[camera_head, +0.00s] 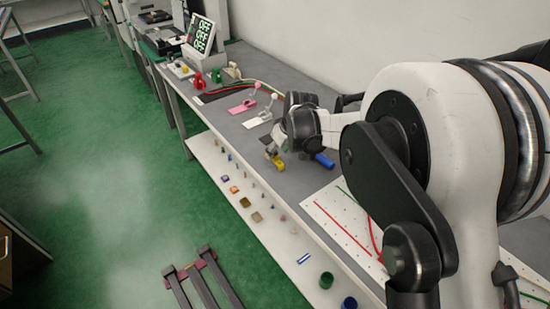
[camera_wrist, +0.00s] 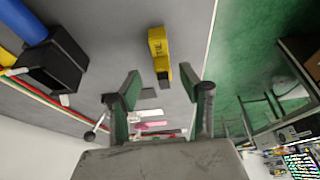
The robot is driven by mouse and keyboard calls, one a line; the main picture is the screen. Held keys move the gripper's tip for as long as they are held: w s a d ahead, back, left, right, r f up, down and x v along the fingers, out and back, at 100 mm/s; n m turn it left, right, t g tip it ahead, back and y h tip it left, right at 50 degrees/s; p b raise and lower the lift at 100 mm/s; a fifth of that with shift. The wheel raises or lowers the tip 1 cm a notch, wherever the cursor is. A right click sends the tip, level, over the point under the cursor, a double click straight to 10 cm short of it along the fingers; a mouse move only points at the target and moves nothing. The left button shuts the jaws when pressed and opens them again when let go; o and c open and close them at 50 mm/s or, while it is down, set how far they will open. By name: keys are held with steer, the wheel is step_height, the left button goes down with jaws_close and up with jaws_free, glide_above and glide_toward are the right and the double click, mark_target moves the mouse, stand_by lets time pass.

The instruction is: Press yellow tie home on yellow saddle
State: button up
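A yellow fixture (camera_wrist: 158,42) with dark markings lies on the grey bench, ahead of my gripper (camera_wrist: 161,82) in the wrist view. Its near end has a smaller dark piece. I cannot tell which part is the tie and which is the saddle. In the head view the yellow fixture (camera_head: 277,164) shows just below my wrist, partly hidden by my gripper. My gripper's two fingers stand apart with nothing visible between them. The fixture lies beyond the gap between the fingertips; I see no contact.
A black block with a blue cylinder (camera_wrist: 24,22) stands at the left in the wrist view; the blue cylinder (camera_head: 324,160) is right of the fixture in the head view. Pink (camera_head: 242,107) and white (camera_head: 257,121) lever fixtures stand farther along. Coloured cables run along the bench.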

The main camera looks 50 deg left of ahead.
mark_target(274, 159)
steer(key=x, duration=0.3)
steer(key=shift+s+a+f, duration=0.15)
steer(key=shift+s+f, duration=0.05)
steer(key=shift+f, duration=0.1)
steer(key=c, duration=0.9)
